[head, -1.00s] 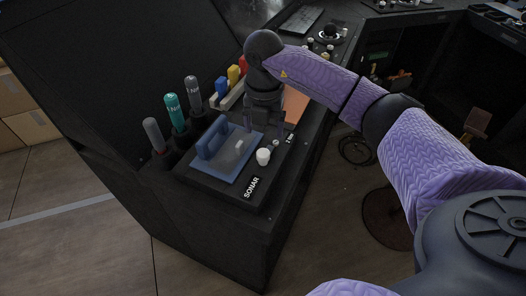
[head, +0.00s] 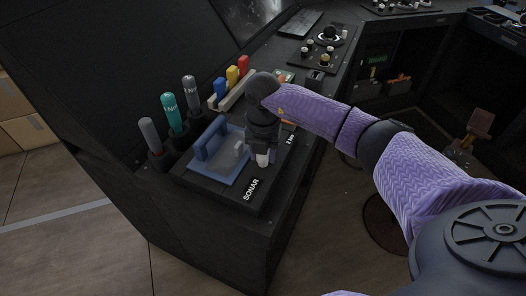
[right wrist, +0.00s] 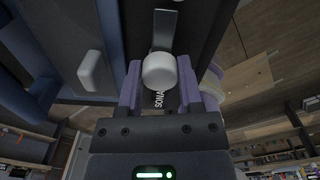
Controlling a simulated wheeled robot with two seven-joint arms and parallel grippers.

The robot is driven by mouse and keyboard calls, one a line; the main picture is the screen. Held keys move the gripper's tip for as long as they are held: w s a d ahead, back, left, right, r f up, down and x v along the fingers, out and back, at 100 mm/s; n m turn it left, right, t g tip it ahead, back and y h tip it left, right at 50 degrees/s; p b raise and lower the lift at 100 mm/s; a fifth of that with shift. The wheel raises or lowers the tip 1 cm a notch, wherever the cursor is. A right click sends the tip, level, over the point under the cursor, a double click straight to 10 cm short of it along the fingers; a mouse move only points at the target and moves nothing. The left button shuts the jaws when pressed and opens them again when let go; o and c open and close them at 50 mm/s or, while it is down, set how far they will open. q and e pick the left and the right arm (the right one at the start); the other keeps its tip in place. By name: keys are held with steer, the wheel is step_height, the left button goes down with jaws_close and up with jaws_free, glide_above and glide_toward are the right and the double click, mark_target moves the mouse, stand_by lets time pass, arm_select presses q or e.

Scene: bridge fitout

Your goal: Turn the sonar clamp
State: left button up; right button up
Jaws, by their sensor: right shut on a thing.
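The sonar clamp appears as a white round knob (head: 263,160) on the dark panel marked SONAR (head: 252,190). My right gripper (head: 262,153) comes down over it from above. In the right wrist view the white knob (right wrist: 160,72) sits between the two purple fingers of my right gripper (right wrist: 159,88), which are shut on it. A grey strip shows beyond the knob. Beside the knob is a blue tray with a raised handle (head: 211,138). A pale block in the tray shows in the right wrist view (right wrist: 92,70). My left gripper is not in view.
Upright tools with grey and teal handles (head: 172,113) stand in holders left of the blue tray. A rack with blue, yellow and red pieces (head: 232,76) is behind. The console's front edge drops to the floor.

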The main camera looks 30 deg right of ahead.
jaws_close()
steer(key=shift+n, duration=0.5)
steer(key=n, duration=0.6)
steer(key=shift+n+p, duration=0.3)
steer(key=shift+n, duration=0.1)
steer(key=n, duration=0.5)
arm_select(q)
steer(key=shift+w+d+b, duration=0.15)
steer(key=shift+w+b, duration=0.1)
steer(key=shift+b, duration=0.05)
arm_select(e)
steer(key=n, duration=0.5)
